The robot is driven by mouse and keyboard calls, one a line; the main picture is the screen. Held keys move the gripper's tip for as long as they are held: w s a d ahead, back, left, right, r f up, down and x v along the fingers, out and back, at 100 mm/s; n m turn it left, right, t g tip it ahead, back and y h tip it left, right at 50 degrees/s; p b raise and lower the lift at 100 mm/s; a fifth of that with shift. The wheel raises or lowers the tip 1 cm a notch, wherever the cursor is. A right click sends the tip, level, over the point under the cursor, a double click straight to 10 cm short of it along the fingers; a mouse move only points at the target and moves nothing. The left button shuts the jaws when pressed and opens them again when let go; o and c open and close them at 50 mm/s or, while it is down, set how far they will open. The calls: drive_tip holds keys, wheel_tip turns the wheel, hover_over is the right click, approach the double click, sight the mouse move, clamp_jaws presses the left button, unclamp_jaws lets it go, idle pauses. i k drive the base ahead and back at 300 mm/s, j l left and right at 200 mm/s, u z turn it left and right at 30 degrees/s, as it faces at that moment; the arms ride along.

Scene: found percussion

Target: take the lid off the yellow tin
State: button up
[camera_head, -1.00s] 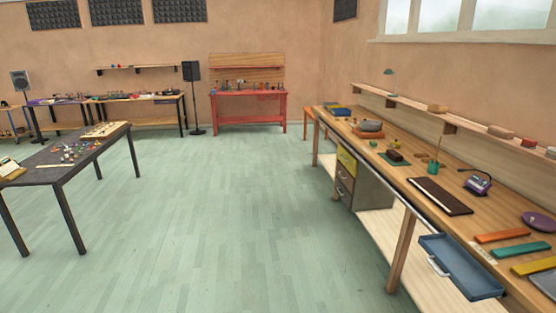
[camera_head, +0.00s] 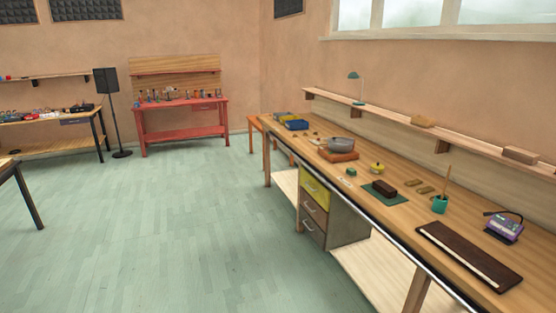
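A small round yellow thing (camera_head: 377,168) stands on the long wooden workbench (camera_head: 400,215) at the right, near the middle of its length. It looks like the yellow tin, with a small knob-like part on top, but it is too small to tell the lid from the body. A grey round pan-like thing (camera_head: 341,145) on an orange-brown block (camera_head: 338,156) is to its left. A dark block (camera_head: 385,187) on a green mat (camera_head: 396,198) is just in front of it. My gripper is not in view.
A teal cup (camera_head: 440,204), a long dark board (camera_head: 468,255) and a purple device (camera_head: 504,227) lie along the bench's nearer part. A shelf (camera_head: 475,150) runs behind. Drawers (camera_head: 315,213) sit under the bench. The green floor (camera_head: 180,230) is clear.

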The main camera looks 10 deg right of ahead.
sight(377, 166)
drive_tip(key=i+l+z, duration=0.15)
drive_tip(key=i, duration=1.95)
drive_tip(key=i+j+z, duration=0.1)
drive_tip(key=i+z, duration=0.25)
drive_tip(key=i, duration=0.2)
drive_tip(key=i+j+z, duration=0.3)
drive_tip(key=i, duration=0.2)
drive_tip(key=i+z, duration=0.3)
drive_tip(key=z, duration=0.15)
drive_tip(key=i+j+z, duration=0.2)
drive_tip(key=z, duration=0.25)
drive_tip(key=i+j+z, duration=0.25)
drive_tip(key=z, duration=0.15)
drive_tip(key=i+j+z, duration=0.3)
drive_tip(key=z, duration=0.15)
